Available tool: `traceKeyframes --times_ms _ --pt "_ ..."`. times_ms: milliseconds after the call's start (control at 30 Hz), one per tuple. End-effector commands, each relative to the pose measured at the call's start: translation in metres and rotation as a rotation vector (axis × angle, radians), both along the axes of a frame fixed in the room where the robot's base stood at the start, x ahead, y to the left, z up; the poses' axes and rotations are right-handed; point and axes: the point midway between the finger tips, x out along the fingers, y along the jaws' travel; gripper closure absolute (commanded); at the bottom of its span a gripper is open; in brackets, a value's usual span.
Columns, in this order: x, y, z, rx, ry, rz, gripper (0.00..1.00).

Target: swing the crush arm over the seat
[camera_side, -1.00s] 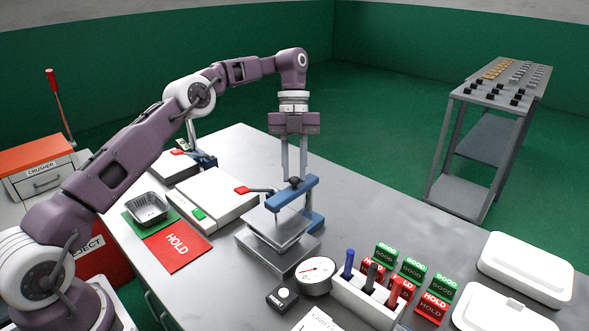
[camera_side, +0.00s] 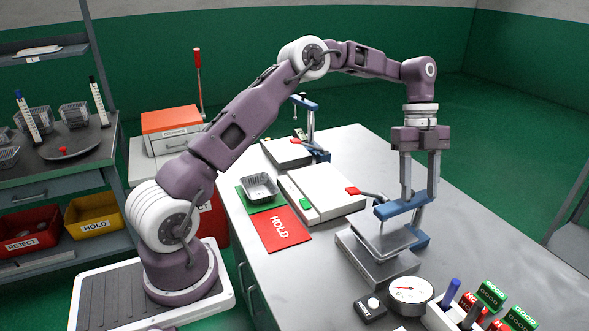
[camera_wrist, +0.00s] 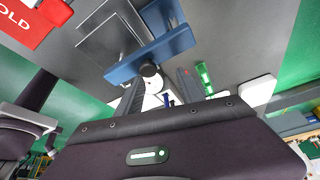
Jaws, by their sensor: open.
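The blue crush arm (camera_side: 400,205) stands raised above the grey plate fixture, near its back edge. Its left end overlaps the rear of the upper plate, the seat (camera_side: 378,236), in the side view; I cannot tell how far it reaches over it. In the wrist view the crush arm (camera_wrist: 150,56) lies along one side of the seat plate (camera_wrist: 108,32). My gripper (camera_side: 418,196) points straight down at the crush arm, its fingers open and apart.
A foil tray (camera_side: 259,186) sits on the green mat, beside the red HOLD mat (camera_side: 281,229). A white box with red and green buttons (camera_side: 325,193) stands left of the fixture. A dial gauge (camera_side: 410,289) and marker holder stand in front. The bench behind right is clear.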

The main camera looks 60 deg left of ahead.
Motion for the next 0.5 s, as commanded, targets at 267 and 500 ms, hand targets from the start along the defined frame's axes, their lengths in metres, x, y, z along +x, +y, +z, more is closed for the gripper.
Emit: traceKeyframes --times_ms 267,500 --pt "0.02 -0.028 0.001 0.003 -0.001 0.764 0.55" --pt "0.028 -0.02 0.035 -0.004 -0.006 1.103 0.55"
